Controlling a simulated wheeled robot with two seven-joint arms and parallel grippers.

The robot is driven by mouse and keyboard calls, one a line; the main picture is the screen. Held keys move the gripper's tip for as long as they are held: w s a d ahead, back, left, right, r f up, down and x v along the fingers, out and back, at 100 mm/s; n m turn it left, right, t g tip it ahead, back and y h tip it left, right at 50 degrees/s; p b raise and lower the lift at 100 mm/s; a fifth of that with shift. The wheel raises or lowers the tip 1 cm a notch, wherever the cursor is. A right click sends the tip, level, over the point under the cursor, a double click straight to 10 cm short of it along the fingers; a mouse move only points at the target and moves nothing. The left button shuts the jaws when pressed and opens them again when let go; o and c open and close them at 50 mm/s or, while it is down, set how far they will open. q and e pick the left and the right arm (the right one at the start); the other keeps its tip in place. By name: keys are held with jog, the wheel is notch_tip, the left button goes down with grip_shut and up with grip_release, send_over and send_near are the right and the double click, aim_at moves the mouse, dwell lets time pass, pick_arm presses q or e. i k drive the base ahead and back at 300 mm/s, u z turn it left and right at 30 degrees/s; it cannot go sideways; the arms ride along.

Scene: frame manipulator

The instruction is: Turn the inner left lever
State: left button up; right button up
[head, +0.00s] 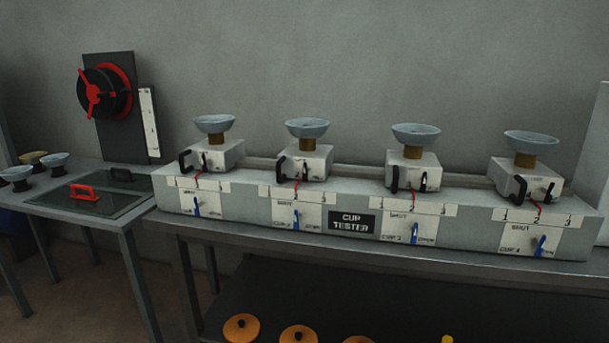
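A long grey cup tester (351,241) stands on the table, with four stations in a row. Each station has a blue lever on a white label at the front. The inner left lever (296,218) is at the second station from the left and points roughly straight up. The outer left lever (197,206), the inner right lever (414,232) and the outer right lever (541,244) also show; the outer right one leans to the right. Above the inner left lever is a white box with a black handle (279,168) and a red pointer. Neither gripper is in view.
A grey cup (307,127) tops the inner left station; the other stations have similar cups. A side table (135,215) at left holds cups and a red-handled lid (84,192). A red wheel (105,91) is on a dark panel. Orange discs (241,327) lie below.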

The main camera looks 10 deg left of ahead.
aim_at(306, 169)
jog(key=k, duration=1.05)
jog(key=u, duration=1.45)
jog(key=i, duration=1.2)
jog(key=z, duration=0.35)
jog(key=i, duration=0.9)
jog(key=z, duration=0.85)
